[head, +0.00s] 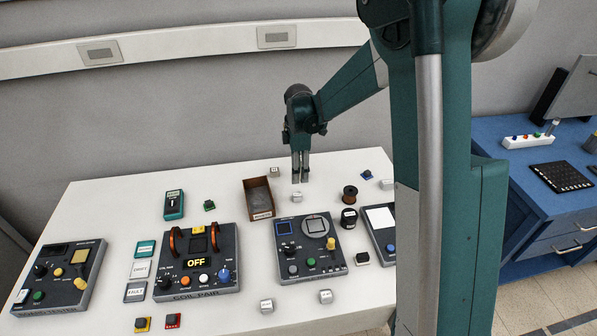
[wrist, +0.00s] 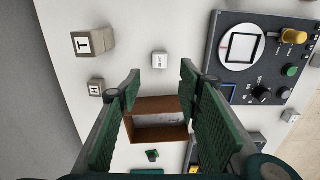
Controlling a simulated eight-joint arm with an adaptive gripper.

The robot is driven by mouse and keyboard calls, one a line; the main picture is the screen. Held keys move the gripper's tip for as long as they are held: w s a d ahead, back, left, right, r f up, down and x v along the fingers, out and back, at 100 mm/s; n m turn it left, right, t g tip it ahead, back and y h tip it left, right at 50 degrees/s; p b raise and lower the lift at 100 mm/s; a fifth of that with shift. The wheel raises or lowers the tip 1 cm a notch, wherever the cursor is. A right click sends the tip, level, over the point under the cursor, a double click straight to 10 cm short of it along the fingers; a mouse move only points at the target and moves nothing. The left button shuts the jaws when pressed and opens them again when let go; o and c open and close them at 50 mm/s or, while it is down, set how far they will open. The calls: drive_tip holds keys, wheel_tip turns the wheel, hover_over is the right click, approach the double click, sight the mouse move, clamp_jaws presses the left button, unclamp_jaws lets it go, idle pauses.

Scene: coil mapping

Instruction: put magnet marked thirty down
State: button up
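My gripper (head: 300,181) hangs over the back middle of the white table. In the wrist view its two green-padded fingers (wrist: 160,74) are spread apart with nothing held between them. A small pale block (wrist: 159,60) with tiny dark lettering lies on the table, seen beyond the gap between the fingertips and apart from both. It also shows in the head view (head: 296,197), just below and in front of the fingers. I cannot read its marking as thirty.
An open brown box (head: 258,198) stands left of the gripper. Blocks lettered T (wrist: 95,42) and H (wrist: 95,87) stand to the left in the wrist view. A dark panel with a round plate (head: 309,245) lies in front. A brown spool (head: 349,192) stands right. White table shows between them.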

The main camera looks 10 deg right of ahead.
drive_tip(key=s+d+r+m+t, duration=0.35)
drive_tip(key=s+r+m, duration=0.45)
drive_tip(key=s+r, duration=0.85)
drive_tip(key=s+d+r+m+t, duration=0.1)
drive_tip(key=s+m, duration=0.4)
drive_tip(key=s, duration=0.5)
drive_tip(key=s+d+r+m+t, duration=0.1)
drive_tip(key=s+m, duration=0.4)
drive_tip(key=s, duration=0.6)
drive_tip(key=shift+d+r+t, duration=0.4)
drive_tip(key=shift+d+t, duration=0.45)
